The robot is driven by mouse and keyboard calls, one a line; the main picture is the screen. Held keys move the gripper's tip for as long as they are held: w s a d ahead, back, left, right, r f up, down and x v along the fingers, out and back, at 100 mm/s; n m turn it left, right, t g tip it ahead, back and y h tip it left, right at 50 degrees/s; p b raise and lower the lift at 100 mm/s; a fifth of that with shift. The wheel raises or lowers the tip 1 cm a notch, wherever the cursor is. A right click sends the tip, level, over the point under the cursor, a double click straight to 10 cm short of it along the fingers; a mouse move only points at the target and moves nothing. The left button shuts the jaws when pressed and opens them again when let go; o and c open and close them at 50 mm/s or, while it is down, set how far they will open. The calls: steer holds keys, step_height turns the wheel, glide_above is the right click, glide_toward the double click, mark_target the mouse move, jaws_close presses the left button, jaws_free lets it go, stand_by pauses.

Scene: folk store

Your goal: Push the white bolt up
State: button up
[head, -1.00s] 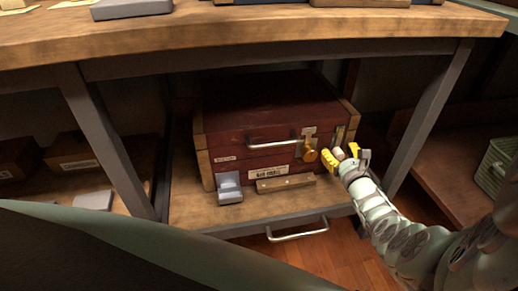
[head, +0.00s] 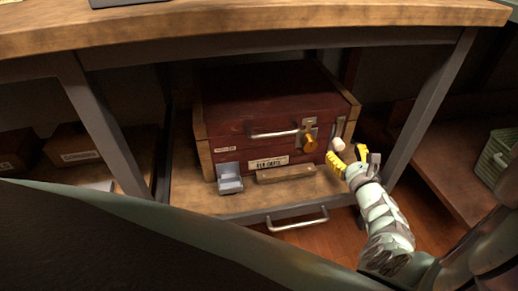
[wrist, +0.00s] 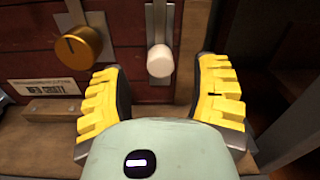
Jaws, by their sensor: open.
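The white bolt (wrist: 160,60) is a rounded knob on a metal strip on the front of a dark red box (head: 262,98). In the head view the bolt (head: 339,144) is at the box's right end. My gripper (wrist: 162,90) is open, with yellow ridged fingers. In the wrist view its fingertips lie left and right of the bolt and a little below it, with a gap on each side. In the head view my gripper (head: 349,160) is just below the bolt. I cannot tell how near it is in depth.
An orange knob (head: 310,144), a metal handle (head: 273,134) and a label are on the box front. A grey block (head: 229,178) and a wooden strip (head: 285,174) lie before it. The tabletop (head: 300,27) overhangs the box. A grey leg (head: 431,110) stands at right.

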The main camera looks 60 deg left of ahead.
steer(key=v, duration=0.8)
steer(key=shift+w+r, duration=0.1)
steer(key=shift+w, duration=0.05)
stand_by(0.6)
